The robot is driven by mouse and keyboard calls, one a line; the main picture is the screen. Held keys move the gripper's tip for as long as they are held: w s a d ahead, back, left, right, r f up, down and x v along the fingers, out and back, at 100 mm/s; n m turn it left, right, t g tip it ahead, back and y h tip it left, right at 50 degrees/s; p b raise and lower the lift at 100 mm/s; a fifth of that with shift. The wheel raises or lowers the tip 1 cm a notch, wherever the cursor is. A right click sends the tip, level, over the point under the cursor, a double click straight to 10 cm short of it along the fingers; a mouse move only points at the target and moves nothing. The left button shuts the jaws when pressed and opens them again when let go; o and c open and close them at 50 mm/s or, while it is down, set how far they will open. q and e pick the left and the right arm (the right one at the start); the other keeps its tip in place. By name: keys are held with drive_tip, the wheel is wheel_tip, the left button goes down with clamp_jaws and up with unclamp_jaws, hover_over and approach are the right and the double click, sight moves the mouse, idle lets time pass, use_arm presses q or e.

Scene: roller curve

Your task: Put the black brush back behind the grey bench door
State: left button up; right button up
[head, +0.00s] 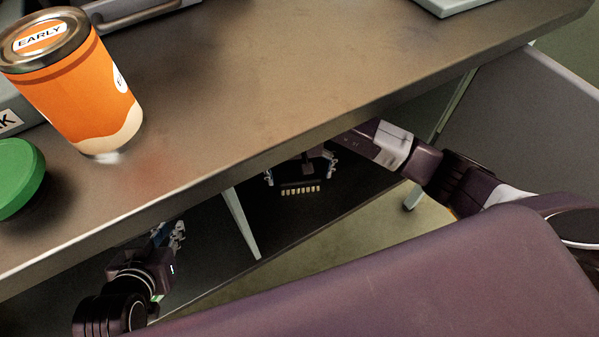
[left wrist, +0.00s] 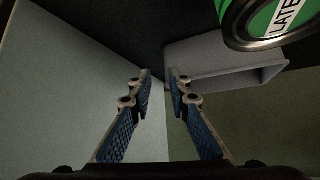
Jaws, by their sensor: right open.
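The black brush (head: 300,187), with a row of pale bristle tufts, shows under the bench top in the head view, over the dark floor of the space below. My right gripper (head: 299,172) reaches in from the right; its fingers are spread on either side of the brush. Whether they touch it I cannot tell. A grey panel (head: 530,115), apparently the bench door, stands swung out at the right. My left gripper (head: 168,234) is below the bench's front edge at the left; in the left wrist view its fingers (left wrist: 160,78) are apart with nothing between them.
On the bench top (head: 260,80) stand an orange can (head: 78,95) labelled EARLY and a green-lidded item (head: 18,178). In the left wrist view, a green can (left wrist: 262,22) labelled LATE and a grey open-sided box (left wrist: 225,75) are beyond the fingers.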

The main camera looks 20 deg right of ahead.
sight(299, 174)
use_arm(q)
drive_tip(key=shift+s, duration=0.1)
drive_tip(key=s+a+f+g, duration=0.1)
drive_tip(key=s, duration=0.2)
drive_tip(key=s+a+f+g+p, duration=0.1)
drive_tip(key=s+f+g, duration=0.1)
drive_tip(key=s, duration=0.1)
drive_tip(key=s+a+f+g+y, duration=0.1)
drive_tip(key=s, duration=0.2)
drive_tip(key=shift+f+p, duration=0.3)
drive_tip(key=shift+p, duration=0.1)
use_arm(e)
wheel_tip(299, 174, up, 7)
drive_tip(key=shift+r, duration=0.1)
use_arm(q)
drive_tip(key=shift+s+a+f+g, duration=0.1)
drive_tip(key=shift+s+f+g, duration=0.05)
drive_tip(key=shift+s+g, duration=0.35)
use_arm(e)
drive_tip(key=shift+r, duration=0.3)
drive_tip(key=shift+f, duration=0.1)
